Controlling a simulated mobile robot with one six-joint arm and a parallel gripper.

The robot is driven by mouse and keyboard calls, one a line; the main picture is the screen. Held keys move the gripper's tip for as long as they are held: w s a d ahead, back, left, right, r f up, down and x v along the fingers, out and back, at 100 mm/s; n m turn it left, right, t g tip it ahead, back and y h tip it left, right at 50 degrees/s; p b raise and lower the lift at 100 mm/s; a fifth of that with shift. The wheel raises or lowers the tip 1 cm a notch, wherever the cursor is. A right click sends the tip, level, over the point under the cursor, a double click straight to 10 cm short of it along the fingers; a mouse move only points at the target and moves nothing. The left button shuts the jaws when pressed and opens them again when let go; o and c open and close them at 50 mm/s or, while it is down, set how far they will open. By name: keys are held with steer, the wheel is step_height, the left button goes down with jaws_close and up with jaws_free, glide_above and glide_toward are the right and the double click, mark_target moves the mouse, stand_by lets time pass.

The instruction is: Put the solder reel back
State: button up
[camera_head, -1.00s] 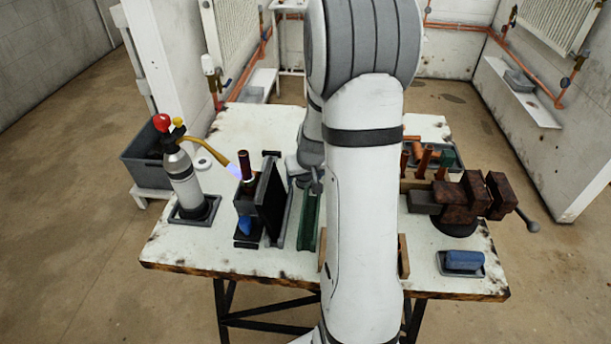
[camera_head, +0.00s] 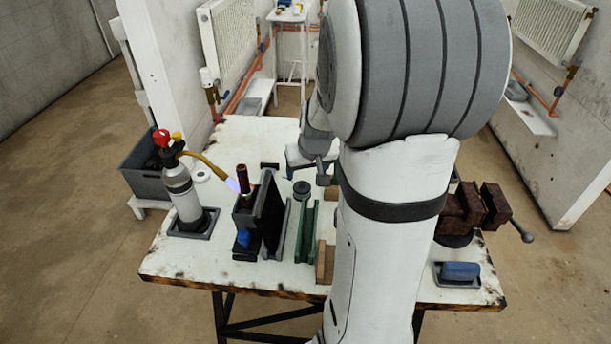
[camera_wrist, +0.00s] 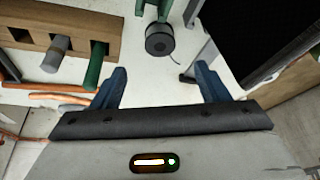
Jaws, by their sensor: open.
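The solder reel is a small dark grey spool (camera_head: 301,188) on the white bench, at the far end of a green channel-shaped holder (camera_head: 306,230). In the wrist view the reel (camera_wrist: 160,39) sits beyond the fingertips, with a thin wire trailing from it toward the right. The green holder (camera_wrist: 152,8) shows just behind it; I cannot tell whether they touch. My gripper (camera_wrist: 162,80) is open, with nothing between its blue fingers. In the head view my gripper (camera_head: 308,160) is beyond the reel, partly hidden by my arm.
A torch bottle (camera_head: 182,188) with a lit flame stands left, beside an upright dark panel (camera_head: 264,215). A wooden rack (camera_wrist: 75,25) holds tools. A rusty vise (camera_head: 470,212) and blue block (camera_head: 460,271) are at right. The bench's back left is fairly clear.

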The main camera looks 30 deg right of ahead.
steer(key=s+a+r+n+g, duration=0.1)
steer(key=s+a+r, duration=0.2)
steer(key=s+a, duration=0.4)
steer(key=s+a+r+n+g, duration=0.1)
steer(key=s+a+r, duration=0.2)
steer(key=s+a, duration=0.5)
steer(key=shift+s+a+r+y, duration=0.15)
steer(key=shift+s+r+y, duration=0.2)
steer(key=shift+s, duration=0.7)
steer(key=shift+f, duration=0.1)
steer(key=shift+w+p+v, duration=0.2)
steer(key=shift+p+v, duration=0.7)
steer(key=shift+v, duration=0.05)
